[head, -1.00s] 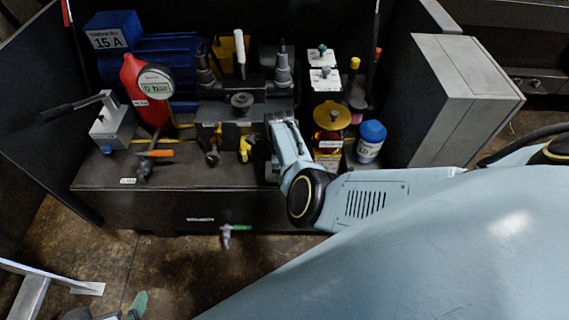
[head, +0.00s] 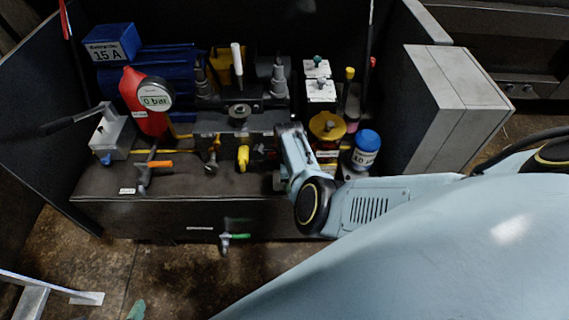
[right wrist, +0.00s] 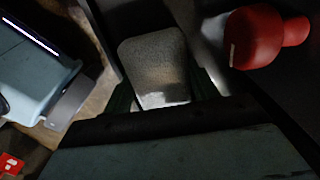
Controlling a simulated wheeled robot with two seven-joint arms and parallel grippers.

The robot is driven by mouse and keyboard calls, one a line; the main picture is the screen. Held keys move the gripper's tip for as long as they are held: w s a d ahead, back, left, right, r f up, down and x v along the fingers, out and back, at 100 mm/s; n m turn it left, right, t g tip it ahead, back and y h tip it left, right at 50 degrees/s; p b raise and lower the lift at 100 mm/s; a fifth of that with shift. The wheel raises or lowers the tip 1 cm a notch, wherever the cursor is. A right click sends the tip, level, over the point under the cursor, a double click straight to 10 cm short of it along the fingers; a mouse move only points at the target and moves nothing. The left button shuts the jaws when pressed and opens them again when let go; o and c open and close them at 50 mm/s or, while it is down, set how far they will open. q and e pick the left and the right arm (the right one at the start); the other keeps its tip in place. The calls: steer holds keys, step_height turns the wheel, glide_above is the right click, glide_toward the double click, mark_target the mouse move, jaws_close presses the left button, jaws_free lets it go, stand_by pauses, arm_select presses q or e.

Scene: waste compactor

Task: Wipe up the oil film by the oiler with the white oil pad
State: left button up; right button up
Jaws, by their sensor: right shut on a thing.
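The white oil pad (right wrist: 155,68) shows greyish in the right wrist view, between the fingers of my right gripper (right wrist: 162,92), which is shut on it. In the head view the right gripper reaches onto the dark bench top, left of the yellow-lidded amber container (head: 327,130), which looks like the oiler. There, my own wrist hides the fingertips and pad. I cannot make out the oil film; that patch of bench is covered or dark. A greenish tip at the bottom left edge looks like part of my left gripper (head: 137,310); its jaws are mostly out of frame.
A blue-capped jar (head: 366,150) stands right of the oiler. Left are a yellow valve (head: 243,157), a red gauge (head: 150,98) and a grey lever block (head: 112,135). A red knob (right wrist: 255,38) is close beside the pad.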

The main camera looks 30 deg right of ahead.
mark_target(278, 178)
steer(key=shift+s+d+f, duration=0.15)
steer(key=shift+s+d, duration=0.05)
steer(key=shift+a, duration=0.1)
steer(key=shift+w+a+r+b, duration=0.1)
steer(key=shift+w+a+b, duration=0.15)
steer(key=shift+w+a, duration=0.4)
steer(key=shift+w+a+r+b, duration=0.1)
steer(key=shift+w+a+b, duration=0.15)
steer(key=shift+a, duration=0.6)
steer(key=shift+d, duration=0.15)
steer(key=shift+s+d+f+p, duration=0.2)
steer(key=shift+s+d+p, duration=0.3)
steer(key=shift+d, duration=0.2)
step_height(278, 178, up, 14)
steer(key=p, duration=1.4)
steer(key=shift+w, duration=0.1)
